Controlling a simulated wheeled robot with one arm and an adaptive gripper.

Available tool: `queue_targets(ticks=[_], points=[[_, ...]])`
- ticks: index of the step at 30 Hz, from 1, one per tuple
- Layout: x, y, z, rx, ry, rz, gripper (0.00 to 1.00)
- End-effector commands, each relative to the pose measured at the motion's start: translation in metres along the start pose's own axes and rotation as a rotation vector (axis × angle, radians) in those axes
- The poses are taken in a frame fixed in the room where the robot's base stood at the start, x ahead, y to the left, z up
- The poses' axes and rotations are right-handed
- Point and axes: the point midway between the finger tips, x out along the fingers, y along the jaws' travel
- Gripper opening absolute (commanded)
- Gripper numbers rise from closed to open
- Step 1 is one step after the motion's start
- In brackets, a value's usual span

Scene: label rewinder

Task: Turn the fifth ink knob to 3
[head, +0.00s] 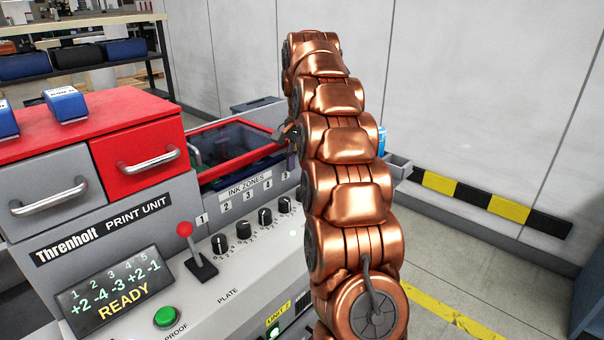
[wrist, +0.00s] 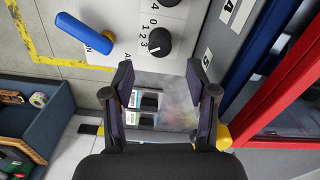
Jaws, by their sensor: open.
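The fifth ink knob (wrist: 159,41) is black and round, with a scale printed around it. It sits beside the label 5 (wrist: 207,57) in the wrist view. Its pale pointer mark seems to face the lower left; the exact number is hard to read. My gripper (wrist: 160,75) is open and empty, its fingertips apart and just below the knob in the picture, not around it. In the head view my copper arm hides the fifth knob. The display (head: 117,290) reads +2, -4, -3, +2, -1 and READY.
The fourth knob (head: 284,204) and its neighbours line the sloped panel. A red-topped lever (head: 185,230) and green button (head: 166,317) are to the left. In the wrist view a blue handle (wrist: 85,32) stands left of the knob and a red frame (wrist: 280,82) is at right.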

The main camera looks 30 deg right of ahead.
Motion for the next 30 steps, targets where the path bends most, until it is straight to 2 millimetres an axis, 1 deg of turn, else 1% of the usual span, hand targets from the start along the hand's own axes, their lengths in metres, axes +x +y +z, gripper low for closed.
queue_targets(ticks=[9,20,26,30], points=[[-0.013,0.000,0.000,0.000,0.004,-0.003,0.58],[-0.018,0.001,0.022,-0.066,-0.008,0.005,0.58],[-0.023,0.003,0.041,-0.123,-0.014,0.008,0.58],[-0.027,0.004,0.057,-0.174,-0.016,0.009,0.58]])
